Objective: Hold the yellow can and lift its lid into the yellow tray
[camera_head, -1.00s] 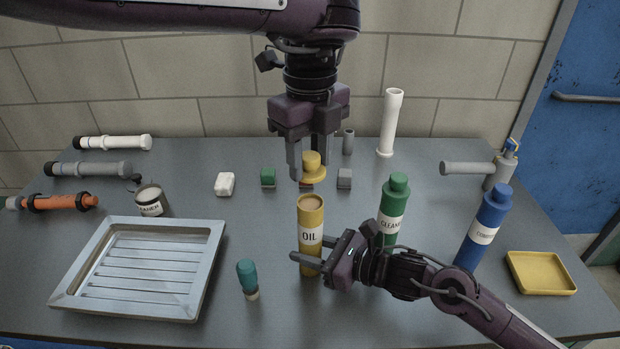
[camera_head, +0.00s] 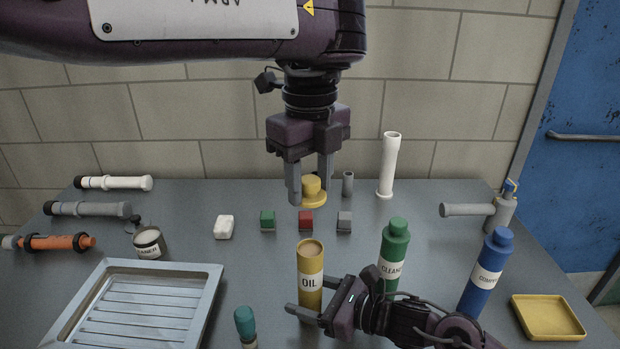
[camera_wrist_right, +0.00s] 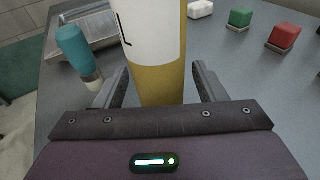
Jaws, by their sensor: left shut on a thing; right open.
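The yellow can (camera_head: 310,272), labelled OIL, stands upright on the table with its top uncovered. Its yellow lid (camera_head: 313,189) is between the fingers of my left gripper (camera_head: 310,188), which is shut on it, above and behind the can. My right gripper (camera_head: 308,311) is open around the lower part of the can. In the right wrist view the can (camera_wrist_right: 162,80) stands between the open fingers (camera_wrist_right: 162,88), with a gap visible on each side. The yellow tray (camera_head: 549,318) lies at the right of the table and is empty.
A green bottle (camera_head: 394,250) and a blue bottle (camera_head: 486,275) stand between the can and the yellow tray. A grey slatted tray (camera_head: 212,290) is at the left. Small coloured blocks (camera_head: 306,218) and a white pipe (camera_head: 389,165) are behind.

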